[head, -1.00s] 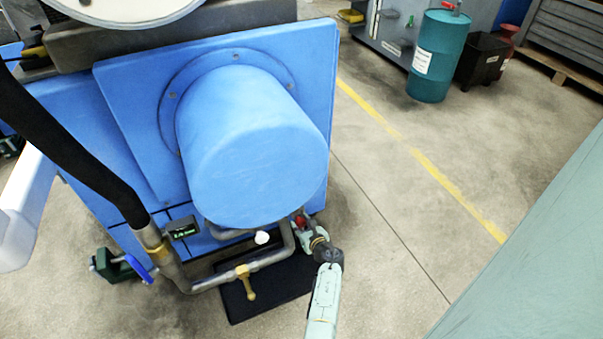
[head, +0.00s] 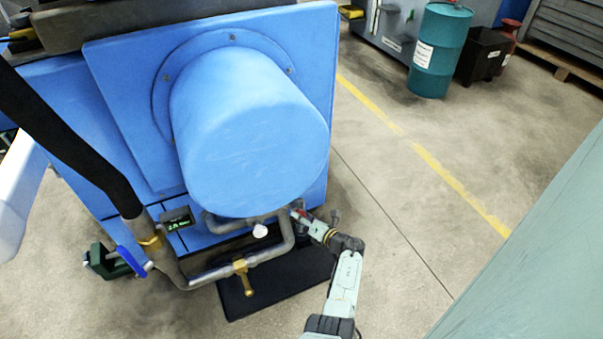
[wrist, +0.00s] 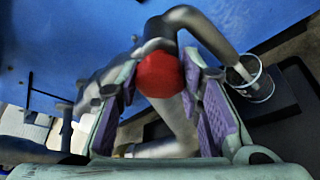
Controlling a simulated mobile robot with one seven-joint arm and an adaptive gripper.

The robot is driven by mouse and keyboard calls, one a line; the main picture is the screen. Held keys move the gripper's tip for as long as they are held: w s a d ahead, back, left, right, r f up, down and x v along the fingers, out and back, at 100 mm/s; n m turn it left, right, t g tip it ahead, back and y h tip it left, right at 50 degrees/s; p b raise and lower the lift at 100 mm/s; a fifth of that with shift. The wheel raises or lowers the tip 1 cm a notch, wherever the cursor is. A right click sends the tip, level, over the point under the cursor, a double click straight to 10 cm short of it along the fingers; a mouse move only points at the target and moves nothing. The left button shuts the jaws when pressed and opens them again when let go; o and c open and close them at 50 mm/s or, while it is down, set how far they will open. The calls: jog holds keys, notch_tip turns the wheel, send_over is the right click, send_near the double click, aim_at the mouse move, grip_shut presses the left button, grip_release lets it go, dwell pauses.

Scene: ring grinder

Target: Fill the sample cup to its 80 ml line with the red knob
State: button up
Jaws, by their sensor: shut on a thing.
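The red knob (wrist: 158,75) is a round red ball on the grey pipework in the wrist view. It sits between the purple pads of my gripper (wrist: 160,82), which is shut on it. In the head view my gripper (head: 301,214) is at the right end of the pipework, beneath the blue motor housing, and a little red shows there. A clear cup with a pale rim (wrist: 268,88), likely the sample cup, stands right of the knob, under a bent pipe end in the wrist view. Its 80 ml line and liquid level cannot be made out.
A bent grey pipe with a brass valve handle (head: 244,277) runs over a black mat (head: 305,277). A small display (head: 178,218) shows unreadable green text.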

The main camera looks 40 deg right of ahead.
jog(key=shift+m+b, duration=0.3)
jog(key=shift+m, duration=0.2)
jog(key=o, duration=1.2)
jog(key=shift+c, duration=0.2)
